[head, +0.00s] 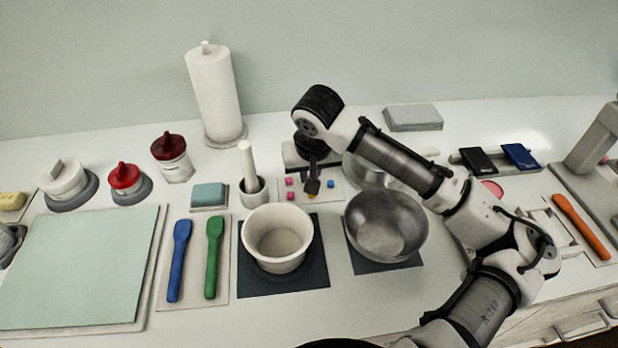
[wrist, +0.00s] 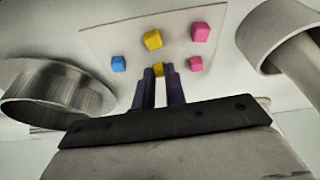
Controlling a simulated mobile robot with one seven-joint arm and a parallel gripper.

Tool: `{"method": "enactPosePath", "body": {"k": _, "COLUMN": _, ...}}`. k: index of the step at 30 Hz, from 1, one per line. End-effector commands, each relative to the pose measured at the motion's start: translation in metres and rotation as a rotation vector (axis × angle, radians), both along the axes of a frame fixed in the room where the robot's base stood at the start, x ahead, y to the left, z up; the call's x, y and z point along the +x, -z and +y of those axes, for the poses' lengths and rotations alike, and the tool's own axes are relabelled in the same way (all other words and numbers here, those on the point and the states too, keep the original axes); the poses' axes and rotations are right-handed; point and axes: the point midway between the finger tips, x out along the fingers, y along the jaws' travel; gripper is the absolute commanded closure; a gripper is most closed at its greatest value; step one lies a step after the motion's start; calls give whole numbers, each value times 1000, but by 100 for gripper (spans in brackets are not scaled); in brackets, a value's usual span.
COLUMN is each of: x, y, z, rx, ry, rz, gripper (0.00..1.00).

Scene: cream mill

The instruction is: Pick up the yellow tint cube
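A yellow tint cube (wrist: 158,69) sits between the tips of my gripper's two dark fingers (wrist: 159,74) in the wrist view. The fingers are close together with the cube filling the narrow gap, so my gripper looks shut on it. Whether the cube is off the card cannot be told. A second yellow cube (wrist: 153,40) lies apart on the pale card. In the head view my gripper (head: 312,186) points down at the card and hides part of it. A yellow cube (head: 312,195) shows just in front of the fingers.
Two pink cubes (wrist: 201,32) and a blue cube (wrist: 118,64) lie close around on the card (wrist: 100,38). The mortar with pestle (head: 253,191) stands left of the card. A cream bowl (head: 277,238) and a metal bowl (head: 386,224) stand in front.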

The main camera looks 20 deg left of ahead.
Motion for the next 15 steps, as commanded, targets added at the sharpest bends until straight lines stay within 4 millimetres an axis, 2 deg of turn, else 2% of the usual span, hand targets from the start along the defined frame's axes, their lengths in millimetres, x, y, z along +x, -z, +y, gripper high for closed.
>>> {"method": "enactPosePath", "body": {"k": 3, "x": 0, "y": 0, "z": 0, "rx": 0, "ry": 0, "rz": 0, "gripper": 100}}
{"method": "enactPosePath", "body": {"k": 15, "x": 0, "y": 0, "z": 0, "rx": 0, "ry": 0, "rz": 0, "gripper": 100}}
